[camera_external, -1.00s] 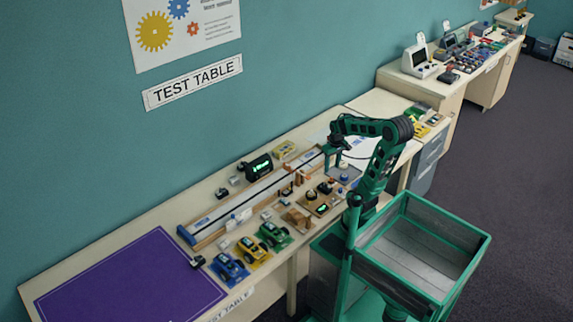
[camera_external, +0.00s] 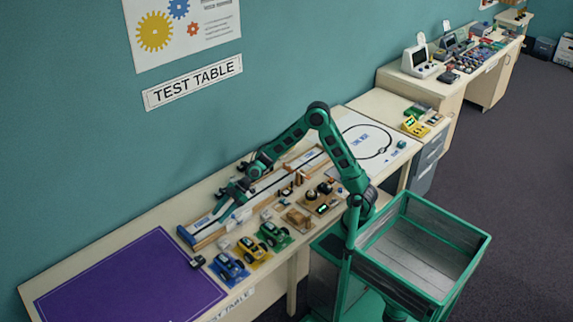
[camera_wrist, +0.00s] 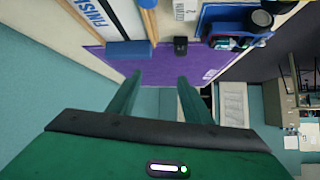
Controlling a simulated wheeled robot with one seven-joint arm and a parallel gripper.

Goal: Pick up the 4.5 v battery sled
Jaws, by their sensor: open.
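My gripper (camera_external: 224,200) is over the left half of the long wooden track in the external view. In the wrist view its two fingers (camera_wrist: 160,82) are spread apart with nothing between them. A small black block (camera_external: 197,261) lies at the purple mat's right edge, left of the blue car. It also shows in the wrist view (camera_wrist: 181,46), beyond and above the fingertips, apart from them. I cannot read a label on it, so I cannot tell whether it is the 4.5 V battery sled. My arm hides part of the table behind the track.
The track (camera_external: 208,240) ends in a blue stop (camera_wrist: 129,49). Blue (camera_external: 228,267), yellow (camera_external: 254,250) and green (camera_external: 274,235) cars stand along the front edge. Small parts crowd the table right of them. The purple mat (camera_external: 130,285) is otherwise clear.

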